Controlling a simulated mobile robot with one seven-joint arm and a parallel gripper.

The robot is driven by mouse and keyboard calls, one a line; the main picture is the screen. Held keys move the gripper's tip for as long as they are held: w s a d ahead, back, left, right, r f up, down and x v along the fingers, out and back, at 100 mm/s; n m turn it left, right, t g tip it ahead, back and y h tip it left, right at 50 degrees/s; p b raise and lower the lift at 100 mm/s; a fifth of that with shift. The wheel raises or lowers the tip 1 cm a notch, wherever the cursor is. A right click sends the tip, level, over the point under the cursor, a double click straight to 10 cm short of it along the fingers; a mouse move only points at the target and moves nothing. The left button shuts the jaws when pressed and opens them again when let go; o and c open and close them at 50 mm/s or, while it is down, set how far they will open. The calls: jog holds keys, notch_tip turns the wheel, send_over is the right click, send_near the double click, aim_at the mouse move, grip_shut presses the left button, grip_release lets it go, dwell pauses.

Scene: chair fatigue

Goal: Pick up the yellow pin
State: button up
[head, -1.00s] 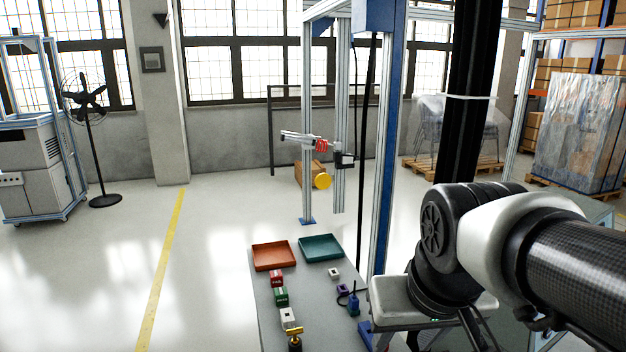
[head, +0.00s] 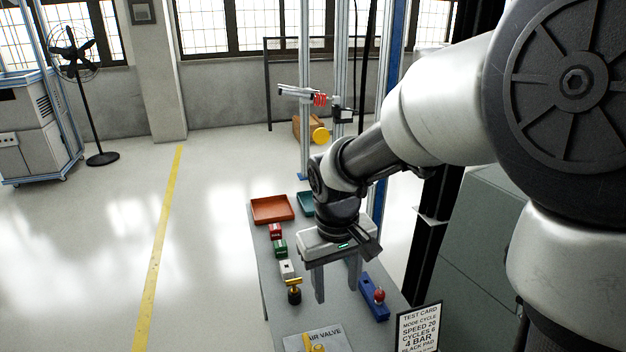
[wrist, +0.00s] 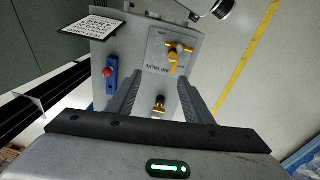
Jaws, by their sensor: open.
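A small yellow T-shaped piece on a black round body, which looks like the yellow pin (head: 294,283), stands upright on the grey table (head: 268,310), left of my gripper in the head view. My gripper (head: 338,291) is open and empty, fingers pointing down above the table. In the wrist view the yellow pin (wrist: 159,101) appears between the two fingers of my gripper (wrist: 159,80), apart from both. A second yellow piece, a valve handle (wrist: 174,54), sits on the air valve plate (wrist: 157,68).
White (head: 287,268), green (head: 280,249) and red (head: 276,231) blocks line the table's left side. An orange tray (head: 272,209) and a partly hidden teal tray (head: 306,204) stand behind. A blue holder with a red knob (head: 375,297) and a test card (head: 418,328) are at right.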

jog(key=g, duration=0.1)
send_over(318, 348)
notch_tip(318, 348, down, 6)
jog(key=shift+n, duration=0.5)
jog(key=f, duration=1.2)
jog(key=shift+a, duration=0.25)
jog(key=shift+d+f, duration=0.15)
jog(key=shift+f, duration=1.15)
jog(key=shift+d+f, duration=0.1)
jog(key=shift+f, duration=1.2)
jog(key=c, duration=1.1)
